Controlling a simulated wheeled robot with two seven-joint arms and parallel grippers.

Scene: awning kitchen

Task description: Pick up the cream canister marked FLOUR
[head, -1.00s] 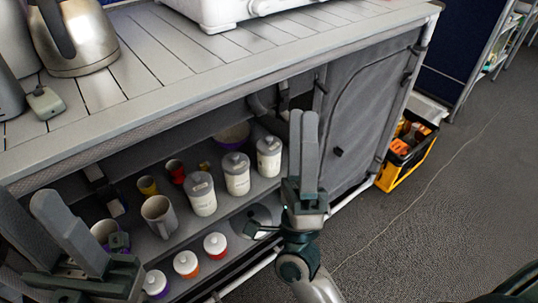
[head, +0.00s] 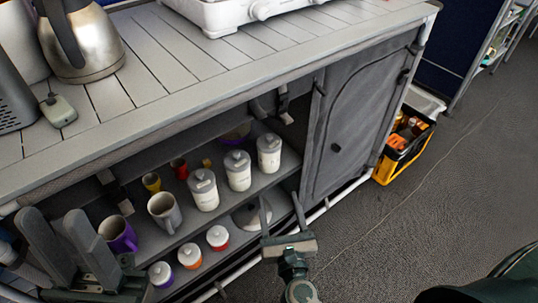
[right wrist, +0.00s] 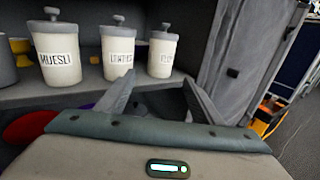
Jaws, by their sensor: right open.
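Three cream canisters with grey knobbed lids stand upright in a row on the upper shelf under the counter. The right-hand one (head: 269,158) has a label only partly readable in the right wrist view (right wrist: 161,52), seemingly starting FL. The middle canister (head: 238,175) has a label I cannot read surely. The left one (head: 204,192) reads MUESLI in the right wrist view (right wrist: 58,58). My right gripper (head: 281,200) is open and empty, in front of and below the right-hand canister, apart from it. My left gripper (head: 55,215) is open and empty at the lower left.
A grey mug (head: 164,212) and a purple mug (head: 119,236) stand left of the canisters. Small white-lidded jars (head: 190,255) sit on the lower shelf. A grey cabinet door (head: 350,130) closes the right side. A yellow crate (head: 402,152) stands on the floor.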

